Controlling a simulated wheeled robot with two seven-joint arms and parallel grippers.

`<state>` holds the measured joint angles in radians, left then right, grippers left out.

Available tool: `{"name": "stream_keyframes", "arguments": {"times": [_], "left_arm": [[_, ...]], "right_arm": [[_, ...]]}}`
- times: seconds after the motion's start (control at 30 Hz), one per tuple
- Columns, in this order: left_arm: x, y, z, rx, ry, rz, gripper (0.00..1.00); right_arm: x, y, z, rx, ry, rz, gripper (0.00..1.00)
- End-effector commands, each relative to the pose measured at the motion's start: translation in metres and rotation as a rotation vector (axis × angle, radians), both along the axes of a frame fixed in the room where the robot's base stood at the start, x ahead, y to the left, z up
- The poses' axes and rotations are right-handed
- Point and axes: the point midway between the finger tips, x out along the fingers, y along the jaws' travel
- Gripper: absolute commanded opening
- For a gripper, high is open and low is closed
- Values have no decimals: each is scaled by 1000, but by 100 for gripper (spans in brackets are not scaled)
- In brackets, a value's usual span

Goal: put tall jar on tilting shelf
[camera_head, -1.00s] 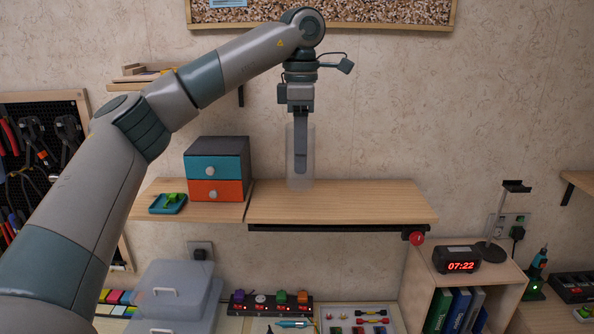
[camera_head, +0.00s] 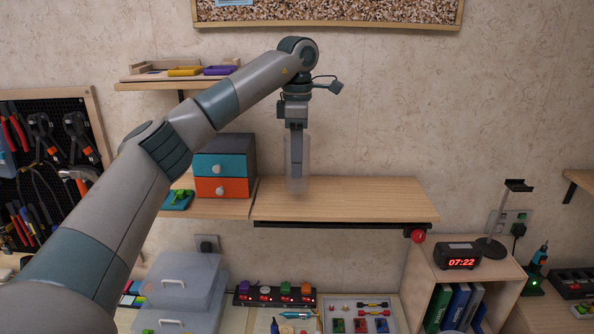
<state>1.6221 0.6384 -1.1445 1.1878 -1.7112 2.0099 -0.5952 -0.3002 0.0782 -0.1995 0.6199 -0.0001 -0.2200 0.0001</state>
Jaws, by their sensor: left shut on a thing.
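The tall jar (camera_head: 305,165) is a clear, upright cylinder at the left part of the tilting shelf. My left gripper (camera_head: 296,170) comes down from above and is shut on the jar, its fingers reaching down at the jar. The jar's base is at the shelf's surface near the left end; I cannot tell whether it touches. The tilting shelf (camera_head: 370,197) is a light wood board, looking about level, with a dark rail under its front and a red knob (camera_head: 418,236) at its right end. My right gripper is not in view.
A box with teal and orange drawers (camera_head: 223,165) stands left of the jar on an adjoining shelf, beside a teal tray (camera_head: 178,199). An upper shelf (camera_head: 150,86) holds coloured pieces. A clock (camera_head: 457,256) sits at lower right. The tilting shelf's middle and right are bare.

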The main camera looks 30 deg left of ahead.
Motion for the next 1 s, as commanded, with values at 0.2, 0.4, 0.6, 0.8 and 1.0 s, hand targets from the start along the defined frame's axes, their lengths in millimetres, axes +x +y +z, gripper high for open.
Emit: {"name": "stream_keyframes", "arguments": {"times": [0.2,0.4,0.6,0.8,1.0], "left_arm": [[0,0,-18,-1,2,0,20],[0,0,-32,-1,0,0,20],[0,0,-34,0,-1,1,20],[0,0,-36,0,-1,1,20],[0,0,-37,0,0,1,66]], "right_arm": [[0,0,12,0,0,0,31],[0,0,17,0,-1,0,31],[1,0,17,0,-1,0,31],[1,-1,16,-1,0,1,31],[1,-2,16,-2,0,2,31]]}}
